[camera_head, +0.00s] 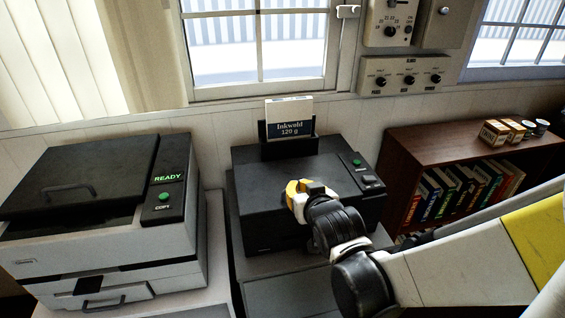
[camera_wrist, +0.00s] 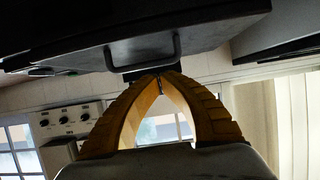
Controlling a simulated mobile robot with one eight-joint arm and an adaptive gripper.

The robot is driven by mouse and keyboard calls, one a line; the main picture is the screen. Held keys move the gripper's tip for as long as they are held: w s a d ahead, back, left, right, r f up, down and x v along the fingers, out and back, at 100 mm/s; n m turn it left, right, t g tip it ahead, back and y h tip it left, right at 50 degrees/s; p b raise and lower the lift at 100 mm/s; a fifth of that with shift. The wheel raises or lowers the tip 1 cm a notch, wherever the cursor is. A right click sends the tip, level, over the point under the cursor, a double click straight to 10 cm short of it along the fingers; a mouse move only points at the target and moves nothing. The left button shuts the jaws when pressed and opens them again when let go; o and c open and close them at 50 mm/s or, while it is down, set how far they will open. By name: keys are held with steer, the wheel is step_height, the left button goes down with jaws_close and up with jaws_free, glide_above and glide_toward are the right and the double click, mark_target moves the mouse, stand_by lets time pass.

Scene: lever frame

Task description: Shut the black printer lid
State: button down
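The black printer (camera_head: 262,222) stands in the middle of the head view, with its dark lid (camera_head: 262,180) on top. The lid looks nearly level; I cannot tell whether it is fully shut. My gripper (camera_head: 297,192) is over the front part of this printer and hides some of it. In the wrist view, which is upside down, a dark panel with a bar handle (camera_wrist: 143,52) fills the top. My gripper's yellow fingers (camera_wrist: 158,78) meet at the tips close to that handle, with nothing visible held. Contact with the panel cannot be told.
A grey printer (camera_head: 115,245) with a black top and a READY display stands to the left. A paper holder with an Inkwold box (camera_head: 290,118) stands behind the black printer. A bookshelf (camera_head: 425,150) is to the right. Wall controls (camera_head: 402,76) hang above.

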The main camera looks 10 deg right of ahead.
steer(key=shift+s+f+b, duration=0.2)
steer(key=shift+f+b, duration=0.5)
steer(key=shift+f, duration=0.25)
steer(key=shift+s+f+b, duration=0.2)
steer(key=shift+f+b, duration=0.5)
steer(key=shift+f, duration=0.2)
steer(key=shift+s+f+b, duration=0.2)
steer(key=shift+f+b, duration=0.5)
steer(key=shift+f, duration=0.25)
